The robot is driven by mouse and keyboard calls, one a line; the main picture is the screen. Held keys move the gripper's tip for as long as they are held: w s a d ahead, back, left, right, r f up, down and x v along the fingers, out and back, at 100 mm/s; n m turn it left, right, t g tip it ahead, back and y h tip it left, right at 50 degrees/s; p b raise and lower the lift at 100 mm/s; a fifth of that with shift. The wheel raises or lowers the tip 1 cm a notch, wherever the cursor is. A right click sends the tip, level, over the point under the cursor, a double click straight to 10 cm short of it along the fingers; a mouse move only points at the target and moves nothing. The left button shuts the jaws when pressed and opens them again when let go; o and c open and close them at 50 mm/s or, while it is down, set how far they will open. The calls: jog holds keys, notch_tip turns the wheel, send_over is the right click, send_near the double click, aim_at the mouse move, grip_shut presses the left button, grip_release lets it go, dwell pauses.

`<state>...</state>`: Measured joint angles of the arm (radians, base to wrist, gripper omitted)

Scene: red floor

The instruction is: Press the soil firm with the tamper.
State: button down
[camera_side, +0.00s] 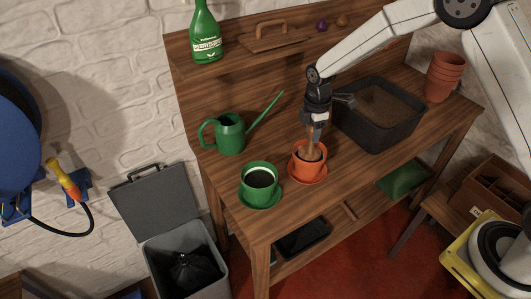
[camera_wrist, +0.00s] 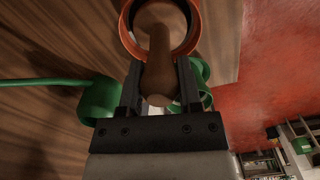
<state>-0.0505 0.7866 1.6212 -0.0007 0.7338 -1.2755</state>
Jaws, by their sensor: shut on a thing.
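My gripper (camera_side: 317,117) is above the orange pot on the wooden bench. It is shut on the wooden tamper (camera_side: 310,143), whose lower end is inside the orange pot (camera_side: 307,166). In the wrist view the gripper (camera_wrist: 160,85) holds the tamper (camera_wrist: 160,58) by its handle, and its wide head is within the rim of the orange pot (camera_wrist: 126,38). The soil in that pot is mostly hidden by the tamper head, so I cannot tell if they touch. A green pot (camera_side: 258,183) with dark filling stands to the left on a green saucer.
A green watering can (camera_side: 231,134) stands behind left, its spout pointing right. A dark soil tub (camera_side: 379,113) is close on the right. Stacked terracotta pots (camera_side: 445,76) stand at the far right. A green bottle (camera_side: 205,36) is on the back shelf. The bench's front edge is near the pots.

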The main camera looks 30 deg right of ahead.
jog(key=shift+f, duration=0.65)
dwell(1.9)
jog(key=shift+r, duration=0.1)
jog(key=shift+r, duration=4.5)
